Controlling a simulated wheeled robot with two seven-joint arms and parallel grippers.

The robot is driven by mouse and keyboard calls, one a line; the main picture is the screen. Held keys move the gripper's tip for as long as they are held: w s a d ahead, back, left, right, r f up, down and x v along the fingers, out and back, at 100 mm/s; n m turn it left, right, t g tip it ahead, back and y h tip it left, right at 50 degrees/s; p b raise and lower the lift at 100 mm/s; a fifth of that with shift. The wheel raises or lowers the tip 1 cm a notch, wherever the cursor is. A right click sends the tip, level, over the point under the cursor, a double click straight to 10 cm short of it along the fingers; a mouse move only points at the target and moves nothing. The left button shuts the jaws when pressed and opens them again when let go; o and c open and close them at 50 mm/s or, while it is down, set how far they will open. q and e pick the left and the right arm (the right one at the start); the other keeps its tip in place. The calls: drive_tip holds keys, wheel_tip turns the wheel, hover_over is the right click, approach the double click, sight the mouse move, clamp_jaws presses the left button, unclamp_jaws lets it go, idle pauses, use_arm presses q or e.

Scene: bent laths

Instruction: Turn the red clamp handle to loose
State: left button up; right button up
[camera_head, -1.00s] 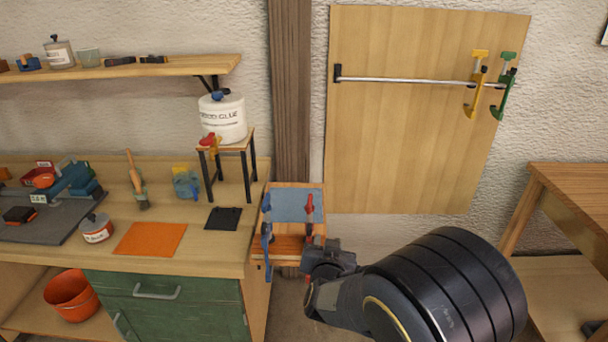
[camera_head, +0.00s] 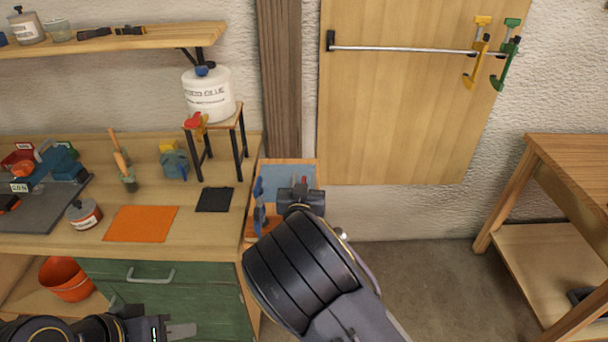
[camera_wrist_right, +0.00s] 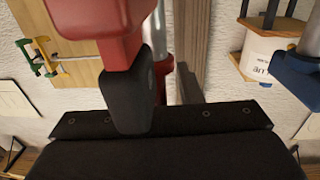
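The red clamp handle (camera_head: 304,181) shows as a small red bit behind my right gripper (camera_head: 299,196) in the head view; most of it is hidden. In the right wrist view a large red part (camera_wrist_right: 98,22) fills the top, touching or overlapping the dark finger of my right gripper (camera_wrist_right: 130,95). A silver rod (camera_wrist_right: 161,38) and another red part (camera_wrist_right: 163,80) stand just beyond. I see only one finger clearly, so its opening cannot be judged. My left gripper (camera_head: 180,331) is low at the left, away from the clamps; its opening is unclear.
A blue clamp (camera_head: 259,190) stands left of my right gripper on the small wooden stand with a blue panel (camera_head: 270,178). The workbench (camera_head: 225,228) with an orange mat (camera_head: 141,223) lies left. A glue tub (camera_head: 208,98) sits on a raised stand.

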drive_tip(key=shift+w, duration=0.4)
clamp_jaws()
